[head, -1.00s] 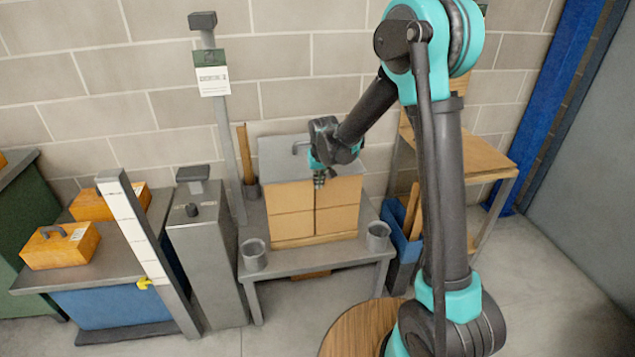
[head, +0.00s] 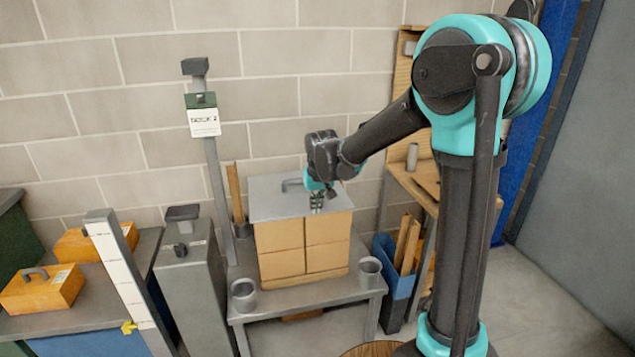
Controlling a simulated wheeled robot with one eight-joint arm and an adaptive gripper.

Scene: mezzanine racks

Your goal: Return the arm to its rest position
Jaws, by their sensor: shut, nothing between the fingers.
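My arm rises at the right of the head view, bends at a teal elbow and reaches down to the left. My gripper (head: 316,202) hangs pointing down in front of the grey-topped box of tan panels (head: 304,246), near its top edge. The gripper is shut and empty. I cannot tell its exact gap from the box.
The box stands on a low grey table (head: 310,295) with grey cups (head: 243,294) at its front corners. A grey post with a sign (head: 203,122) rises behind. Orange cases (head: 43,290) sit on the left bench. A wooden shelf (head: 413,185) and blue bin (head: 400,283) stand right.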

